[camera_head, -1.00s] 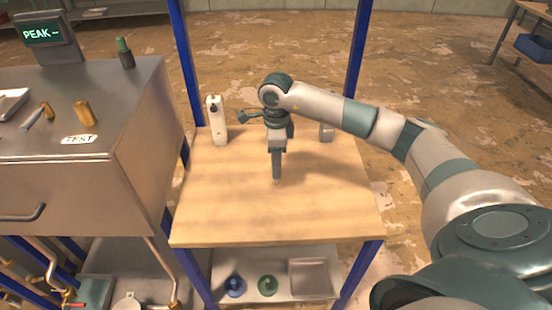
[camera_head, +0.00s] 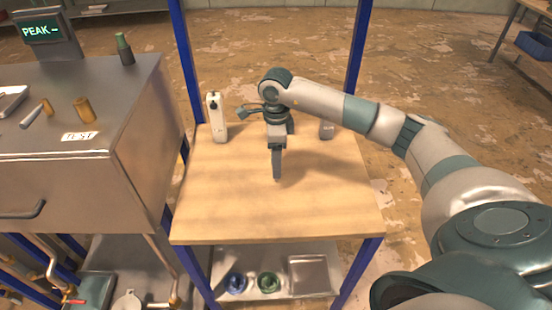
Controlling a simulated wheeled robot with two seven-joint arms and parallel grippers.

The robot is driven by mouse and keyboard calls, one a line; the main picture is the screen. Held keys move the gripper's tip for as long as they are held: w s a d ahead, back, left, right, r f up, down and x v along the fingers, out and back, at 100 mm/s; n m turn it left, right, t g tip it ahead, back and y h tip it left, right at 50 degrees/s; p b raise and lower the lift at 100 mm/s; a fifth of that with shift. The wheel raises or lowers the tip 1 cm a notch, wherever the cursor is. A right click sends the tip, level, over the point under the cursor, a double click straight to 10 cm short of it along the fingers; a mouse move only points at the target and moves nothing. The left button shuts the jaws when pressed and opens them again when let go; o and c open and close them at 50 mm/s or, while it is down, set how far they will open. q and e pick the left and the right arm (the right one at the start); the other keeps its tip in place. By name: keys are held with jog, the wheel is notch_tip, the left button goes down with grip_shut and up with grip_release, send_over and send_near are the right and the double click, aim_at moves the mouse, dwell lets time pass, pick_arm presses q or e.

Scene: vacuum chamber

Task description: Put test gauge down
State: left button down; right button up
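My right gripper (camera_head: 278,178) points straight down over the middle of the wooden tabletop (camera_head: 230,205), its tip at or just above the wood. Its fingers line up edge-on, so I cannot tell whether they are open or shut. I see no gauge between or below them. No object is clearly recognisable as the test gauge. A white upright device (camera_head: 216,118) stands at the back left of the tabletop, apart from the gripper. A grey-white object (camera_head: 327,131) stands at the back right, partly hidden by my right arm. My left gripper is out of view.
A metal cabinet (camera_head: 125,130) with a TEST label stands left of the table, carrying a brass cylinder (camera_head: 83,110) and a green-topped cylinder (camera_head: 124,48). Blue posts (camera_head: 188,65) rise behind the tabletop. A lower shelf holds blue and green items and a tray (camera_head: 308,274). The front tabletop is clear.

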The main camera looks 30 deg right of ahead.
notch_tip(320, 180, up, 6)
jog(key=b, duration=0.2)
jog(key=shift+r+b, duration=0.25)
jog(key=shift+b, duration=0.05)
notch_tip(320, 180, up, 4)
jog(key=shift+r+b, duration=0.2)
jog(key=shift+b, duration=0.4)
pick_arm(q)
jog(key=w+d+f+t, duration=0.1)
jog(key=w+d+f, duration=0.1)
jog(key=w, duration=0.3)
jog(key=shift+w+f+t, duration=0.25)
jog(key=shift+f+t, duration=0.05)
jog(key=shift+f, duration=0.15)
pick_arm(e)
jog(key=shift+r, duration=0.4)
